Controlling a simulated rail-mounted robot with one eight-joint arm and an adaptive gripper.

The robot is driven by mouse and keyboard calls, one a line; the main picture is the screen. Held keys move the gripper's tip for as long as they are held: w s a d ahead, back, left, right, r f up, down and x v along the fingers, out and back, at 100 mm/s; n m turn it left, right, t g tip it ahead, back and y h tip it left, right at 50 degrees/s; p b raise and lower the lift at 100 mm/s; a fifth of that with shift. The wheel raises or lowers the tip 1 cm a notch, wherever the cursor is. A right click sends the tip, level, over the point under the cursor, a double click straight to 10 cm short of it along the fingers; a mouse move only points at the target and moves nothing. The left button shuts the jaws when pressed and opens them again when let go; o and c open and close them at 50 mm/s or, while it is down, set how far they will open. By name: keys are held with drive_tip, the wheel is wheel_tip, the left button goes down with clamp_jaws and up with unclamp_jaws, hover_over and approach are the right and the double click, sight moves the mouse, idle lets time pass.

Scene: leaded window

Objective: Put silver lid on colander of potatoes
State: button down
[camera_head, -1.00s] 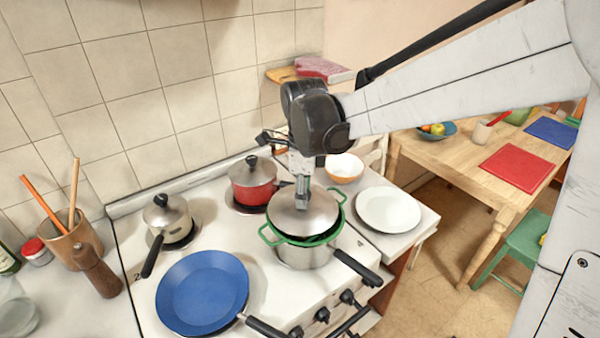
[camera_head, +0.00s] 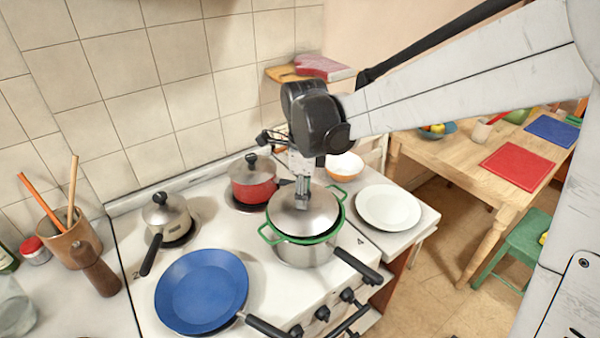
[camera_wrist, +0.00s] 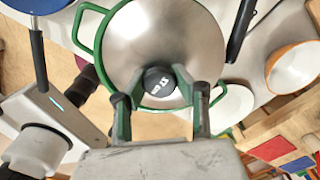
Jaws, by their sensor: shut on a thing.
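The silver lid (camera_head: 303,216) is over the green colander (camera_head: 334,236), which sits in a steel pot (camera_head: 305,254) on the front right of the stove. The lid covers the colander's opening, and no potatoes show. In the wrist view the lid (camera_wrist: 190,40) lies within the colander's green rim (camera_wrist: 124,95). My gripper (camera_head: 303,200) points down at the lid's middle. In the wrist view my gripper (camera_wrist: 160,88) is shut on the lid's black knob (camera_wrist: 157,80), with a finger on each side.
A blue frying pan (camera_head: 202,291), a small cream pot (camera_head: 168,216) and a red pot (camera_head: 252,182) share the stove. A white plate (camera_head: 388,208) and an orange bowl (camera_head: 344,167) stand on the counter to the right.

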drive_tip(key=shift+s+d+f, duration=0.25)
drive_tip(key=shift+s+f, duration=0.1)
idle(0.6)
drive_tip(key=c, duration=0.7)
unclamp_jaws()
drive_tip(key=shift+c, duration=0.2)
drive_tip(key=shift+r, duration=0.2)
drive_tip(key=shift+r+p, duration=1.75)
drive_tip(key=shift+r, duration=1.6)
